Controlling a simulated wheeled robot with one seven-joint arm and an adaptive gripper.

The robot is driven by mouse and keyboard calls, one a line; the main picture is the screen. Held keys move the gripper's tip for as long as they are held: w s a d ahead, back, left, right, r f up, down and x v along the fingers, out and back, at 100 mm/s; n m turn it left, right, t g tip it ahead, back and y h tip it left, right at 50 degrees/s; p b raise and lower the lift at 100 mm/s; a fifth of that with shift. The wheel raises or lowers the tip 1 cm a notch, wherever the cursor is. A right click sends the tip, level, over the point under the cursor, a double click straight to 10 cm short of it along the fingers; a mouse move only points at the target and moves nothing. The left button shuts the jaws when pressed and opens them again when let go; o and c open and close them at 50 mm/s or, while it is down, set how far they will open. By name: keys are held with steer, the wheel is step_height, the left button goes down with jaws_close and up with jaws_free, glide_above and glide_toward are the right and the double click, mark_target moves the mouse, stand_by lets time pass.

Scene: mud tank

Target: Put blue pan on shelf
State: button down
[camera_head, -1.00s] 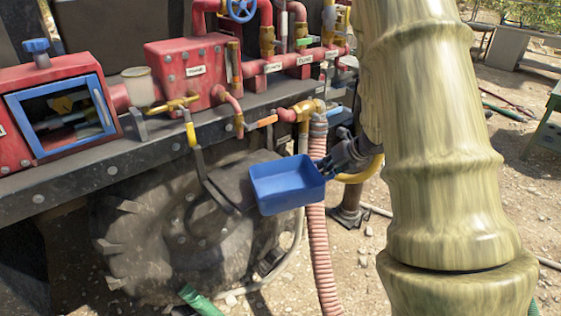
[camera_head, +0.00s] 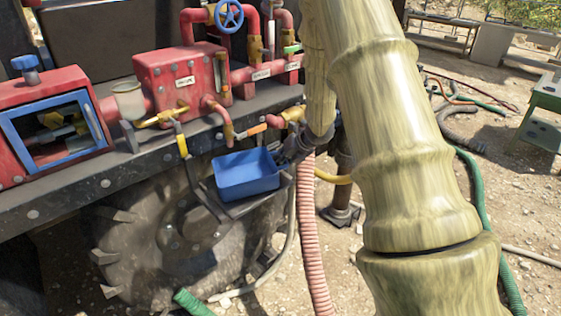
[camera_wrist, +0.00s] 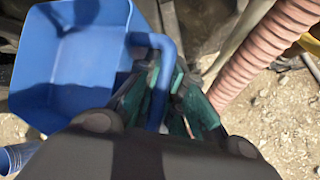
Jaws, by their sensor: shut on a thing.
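My gripper (camera_head: 293,148) is at the pan's right side in the head view. In the wrist view my gripper (camera_wrist: 172,88) is shut on the pan's curved blue handle. The pan (camera_wrist: 70,70) fills the upper left there and looks empty. My arm hides part of the scene to the right. I cannot tell which surface is the shelf.
The machine's black ledge (camera_head: 95,182) carries red pipework and a red box with a blue-framed window (camera_head: 55,130). A pink ribbed hose (camera_head: 312,240) hangs just right of the pan.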

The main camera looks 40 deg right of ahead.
steer(key=shift+w+f, duration=0.25)
steer(key=shift+f, duration=0.55)
steer(key=c, duration=1.5)
jaws_free()
steer(key=b+v, duration=0.1)
steer(key=v, duration=1.1)
